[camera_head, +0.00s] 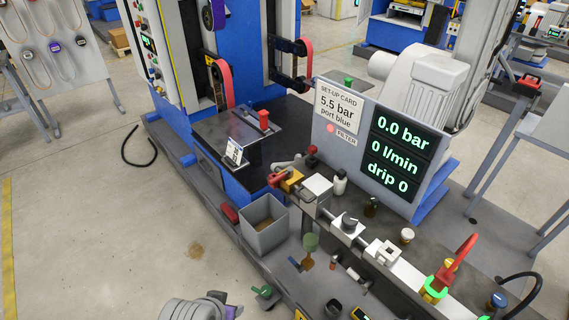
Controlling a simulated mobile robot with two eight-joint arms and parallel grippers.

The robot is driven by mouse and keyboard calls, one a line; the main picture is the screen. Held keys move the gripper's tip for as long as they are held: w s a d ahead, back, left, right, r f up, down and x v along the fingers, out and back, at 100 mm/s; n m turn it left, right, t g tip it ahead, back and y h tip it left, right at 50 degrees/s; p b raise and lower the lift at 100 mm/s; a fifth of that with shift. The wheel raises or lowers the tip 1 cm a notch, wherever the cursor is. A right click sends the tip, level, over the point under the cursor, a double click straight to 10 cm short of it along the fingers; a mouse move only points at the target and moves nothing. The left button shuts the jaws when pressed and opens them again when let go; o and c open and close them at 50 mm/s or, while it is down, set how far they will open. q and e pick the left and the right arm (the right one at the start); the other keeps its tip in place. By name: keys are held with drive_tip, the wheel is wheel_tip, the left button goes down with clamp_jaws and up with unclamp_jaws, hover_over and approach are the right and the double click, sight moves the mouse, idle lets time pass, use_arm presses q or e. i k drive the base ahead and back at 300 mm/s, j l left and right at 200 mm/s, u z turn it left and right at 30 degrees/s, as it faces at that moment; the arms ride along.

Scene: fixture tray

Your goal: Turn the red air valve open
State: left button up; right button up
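The red air valve handle (277,179) sits on a brass-yellow body (291,182) at the left end of the row of grey air units on the bench. The handle looks roughly in line with the row, though its exact angle is hard to tell. The display panel (366,190) behind reads 0.0 bar, 0 l/min and drip 0. A grey and purple part of my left gripper (222,304) shows at the bottom edge, well below and left of the valve and apart from it. Its fingers are not clear. My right gripper is not in view.
A grey open bin (264,229) stands just below the valve. A set-up card (338,109) reads 5.5 bar, port blue, and a red filter light (330,128) is lit. A white bottle (340,183) stands right of the valve.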

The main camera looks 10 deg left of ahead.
sight(289, 172)
drive_tip(key=i+j+u, duration=0.2)
drive_tip(key=j, duration=0.2)
drive_tip(key=i+j+u, duration=0.1)
drive_tip(key=j+u, duration=0.15)
drive_tip(key=i+j+u, duration=0.2)
drive_tip(key=j, duration=0.25)
